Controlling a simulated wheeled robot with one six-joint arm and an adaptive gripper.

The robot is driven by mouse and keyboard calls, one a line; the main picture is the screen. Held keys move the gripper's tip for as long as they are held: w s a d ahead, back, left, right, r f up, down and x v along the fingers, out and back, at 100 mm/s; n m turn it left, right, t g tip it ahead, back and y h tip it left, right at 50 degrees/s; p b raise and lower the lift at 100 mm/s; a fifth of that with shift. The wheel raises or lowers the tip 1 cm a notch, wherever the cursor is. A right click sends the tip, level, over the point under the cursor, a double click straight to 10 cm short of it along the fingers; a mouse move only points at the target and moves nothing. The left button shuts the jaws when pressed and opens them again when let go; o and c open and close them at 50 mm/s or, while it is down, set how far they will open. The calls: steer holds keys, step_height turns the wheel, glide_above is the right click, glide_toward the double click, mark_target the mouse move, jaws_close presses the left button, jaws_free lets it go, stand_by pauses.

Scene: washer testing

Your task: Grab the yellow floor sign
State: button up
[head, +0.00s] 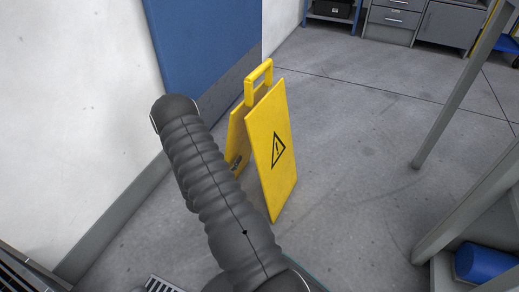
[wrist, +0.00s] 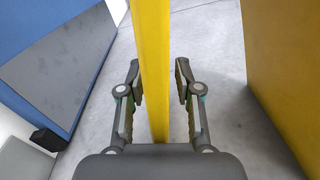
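The yellow floor sign (head: 272,178) stands open on the grey floor in the head view, with a handle loop on top and a black warning triangle on its front panel. My black ribbed arm covers part of its left side, and my gripper is hidden there. In the wrist view my gripper (wrist: 157,75) is open, with one finger on each side of a narrow yellow part of the sign (wrist: 152,35). A gap shows on both sides of it. I cannot tell whether this is the handle or a panel edge. A wide yellow panel (wrist: 285,65) fills the right side.
A white wall with a blue panel (head: 207,40) runs along the left, close to the sign. A grey metal frame (head: 455,90) and a blue cylinder (head: 485,262) are at the right. Grey cabinets (head: 440,22) stand at the back. Floor right of the sign is clear.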

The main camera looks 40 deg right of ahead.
jaws_close()
steer(key=shift+r, duration=0.1)
